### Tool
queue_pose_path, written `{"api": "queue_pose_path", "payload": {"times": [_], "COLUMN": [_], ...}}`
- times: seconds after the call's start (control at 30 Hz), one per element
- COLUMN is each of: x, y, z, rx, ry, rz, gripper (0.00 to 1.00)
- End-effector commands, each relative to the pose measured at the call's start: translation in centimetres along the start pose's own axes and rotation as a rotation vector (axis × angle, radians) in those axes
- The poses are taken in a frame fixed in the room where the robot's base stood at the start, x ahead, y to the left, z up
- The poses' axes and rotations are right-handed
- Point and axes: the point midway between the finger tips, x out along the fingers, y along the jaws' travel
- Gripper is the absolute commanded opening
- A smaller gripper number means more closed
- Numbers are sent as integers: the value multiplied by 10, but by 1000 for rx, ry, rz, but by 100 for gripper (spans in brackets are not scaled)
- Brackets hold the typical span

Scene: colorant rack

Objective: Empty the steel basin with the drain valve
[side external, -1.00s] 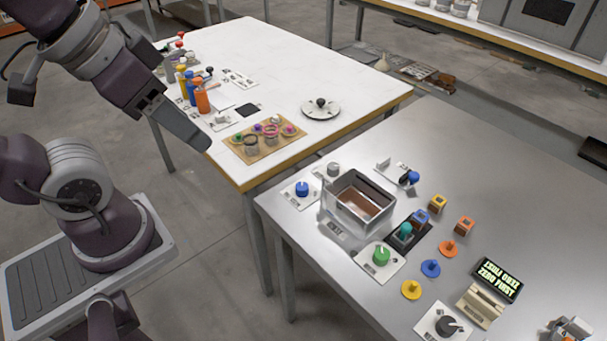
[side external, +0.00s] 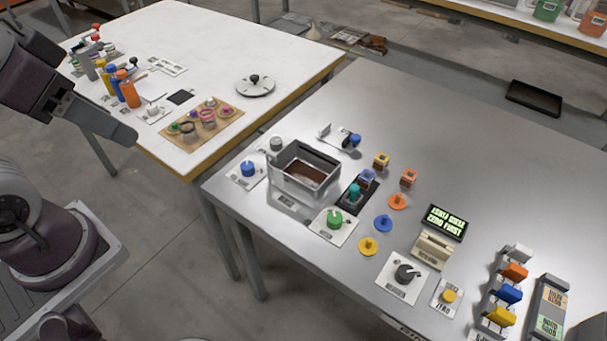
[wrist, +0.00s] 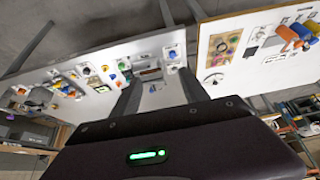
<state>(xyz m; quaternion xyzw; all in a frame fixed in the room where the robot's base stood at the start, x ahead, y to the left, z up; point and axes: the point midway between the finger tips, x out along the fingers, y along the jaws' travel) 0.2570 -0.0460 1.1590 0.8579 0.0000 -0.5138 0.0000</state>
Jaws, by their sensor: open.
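The steel basin (side external: 286,183) stands on the near grey metal table, with brown liquid or residue on its bottom. A blue knob (side external: 248,169) on a white plate is left of it, and a green knob (side external: 335,219) on another plate is in front. A plate with a blue-ended lever (side external: 349,138) lies behind it. I cannot read the labels to tell which is the drain valve. My gripper (side external: 128,136) is in the air left of the metal table, well away from the basin. In the wrist view my gripper (wrist: 162,82) has its fingers apart and nothing between them.
A teal-knobbed part (side external: 354,193) sits close right of the basin. Colored pegs, a lit display (side external: 446,221) and a black dial (side external: 405,273) stand farther right. The white table (side external: 220,62) holds bottles (side external: 128,92) and a tray of jars (side external: 232,110). The metal table's back right is clear.

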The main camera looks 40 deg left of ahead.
Motion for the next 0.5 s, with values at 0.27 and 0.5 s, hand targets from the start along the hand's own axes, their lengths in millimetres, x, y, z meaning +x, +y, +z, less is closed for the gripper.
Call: {"api": "queue_pose_path", "payload": {"times": [0.27,0.5], "x": [0,42], "y": [0,-9], "z": [-4,-114], "rx": [8,279], "ry": [-4,-153], "rz": [-2,-11], "gripper": [52,52]}}
